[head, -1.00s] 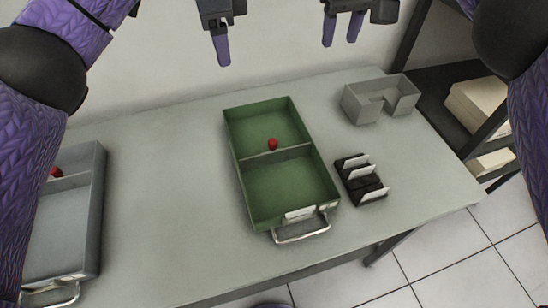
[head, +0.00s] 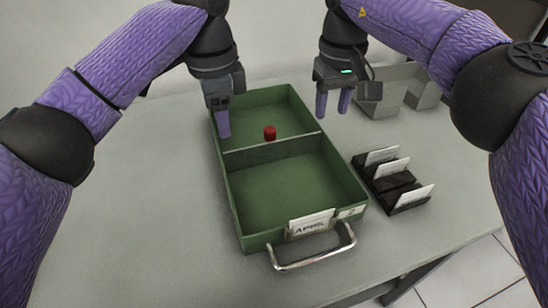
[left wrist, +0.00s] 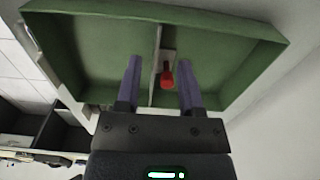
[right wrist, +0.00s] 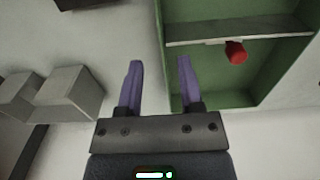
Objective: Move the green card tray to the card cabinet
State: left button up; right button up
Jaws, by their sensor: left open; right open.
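The green card tray (head: 285,190) lies on the grey table, split by a cross divider, with a metal handle and a white label at its near end. A red knob (head: 270,132) stands at the divider. My left gripper (head: 223,122) is open and empty above the tray's left side; in the left wrist view the tray (left wrist: 100,45) and red knob (left wrist: 167,76) show beyond its fingers. My right gripper (head: 333,103) is open and empty beside the tray's right far corner; the right wrist view shows the tray (right wrist: 235,95) at right. I do not make out the card cabinet.
A black card holder (head: 398,183) with several white cards stands right of the tray. A grey open box (head: 398,88) stands at the back right, partly behind my right arm. The table left of the tray is clear.

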aim_at(230, 171)
pick_arm(q)
notch_tip(230, 171, down, 9)
jog(key=shift+f, duration=0.2)
pick_arm(e)
notch_tip(230, 171, down, 9)
jog(key=shift+f, duration=0.2)
pick_arm(q)
grip_shut()
pick_arm(e)
grip_shut()
pick_arm(q)
jog(key=shift+r, duration=0.1)
pick_arm(e)
jog(key=shift+r, duration=0.15)
dwell(0.5)
